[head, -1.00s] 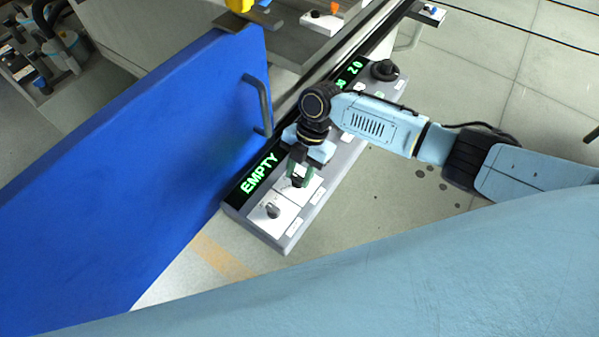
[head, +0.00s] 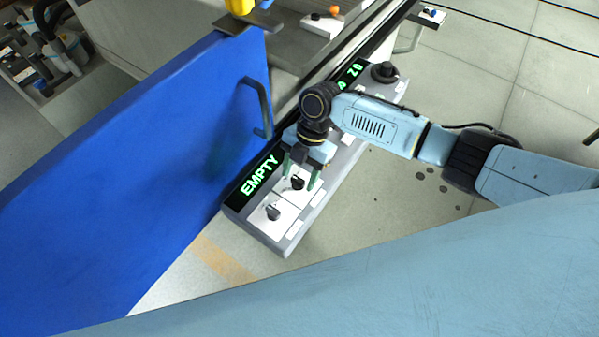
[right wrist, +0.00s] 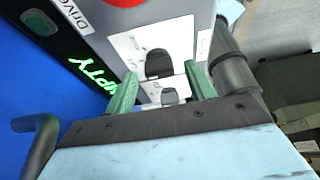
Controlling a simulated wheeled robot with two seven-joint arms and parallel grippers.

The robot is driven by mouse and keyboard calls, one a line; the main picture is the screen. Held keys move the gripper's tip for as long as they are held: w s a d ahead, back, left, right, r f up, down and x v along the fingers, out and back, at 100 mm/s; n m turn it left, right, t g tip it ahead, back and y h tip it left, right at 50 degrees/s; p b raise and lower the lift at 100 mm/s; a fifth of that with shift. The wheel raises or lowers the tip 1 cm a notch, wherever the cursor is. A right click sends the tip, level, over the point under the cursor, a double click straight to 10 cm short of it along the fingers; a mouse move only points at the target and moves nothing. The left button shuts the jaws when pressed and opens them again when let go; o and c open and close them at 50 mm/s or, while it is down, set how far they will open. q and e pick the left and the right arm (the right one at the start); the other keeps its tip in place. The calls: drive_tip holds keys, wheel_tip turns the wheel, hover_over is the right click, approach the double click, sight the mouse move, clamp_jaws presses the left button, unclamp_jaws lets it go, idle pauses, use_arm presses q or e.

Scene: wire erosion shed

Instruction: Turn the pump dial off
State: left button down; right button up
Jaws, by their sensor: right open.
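A grey control panel (head: 233,208) carries two black dials on white plates at its near end. The upper dial (head: 297,182) lies by the fingers of my right gripper (head: 300,174), which is open, one green finger to each side. The lower dial (head: 272,212) is free of the gripper. In the right wrist view, one dial (right wrist: 158,63) shows beyond the fingertips and another (right wrist: 170,95) between the fingers. I cannot read which label is the pump's, and contact is unclear. My left gripper is not in view.
A blue door (head: 150,170) with a dark handle (head: 260,105) stands left of the panel. A green "EMPTY" display (head: 259,174) glows along the panel edge. A black knob (head: 384,72) sits at its far end. Open floor lies to the right.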

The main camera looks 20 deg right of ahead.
drive_tip(key=v, duration=1.3)
